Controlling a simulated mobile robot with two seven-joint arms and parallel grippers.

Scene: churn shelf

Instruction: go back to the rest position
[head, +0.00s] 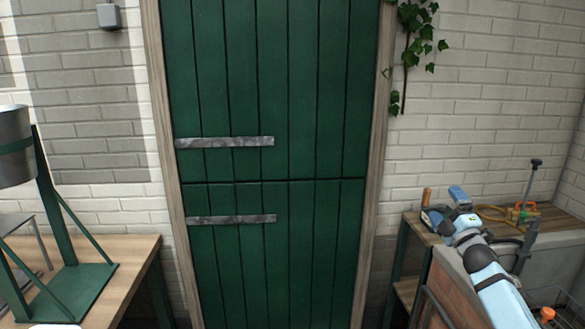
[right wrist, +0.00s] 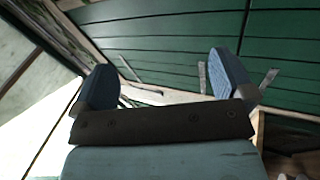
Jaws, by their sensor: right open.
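My right arm comes in from the lower right in the head view. Its gripper (head: 444,206) is over the left part of the wooden-topped bench (head: 540,218). In the right wrist view the two blue fingers of this gripper (right wrist: 164,82) stand wide apart. Nothing is between them. The green door also shows beyond the fingers there, tilted in the picture. My left gripper is in neither view.
A closed green plank door (head: 310,110) fills the middle. At left, a metal churn (head: 14,145) hangs in a green stand (head: 75,285) on a wooden table (head: 140,252). A hand pump (head: 527,210) and a hose (head: 492,213) sit on the right bench.

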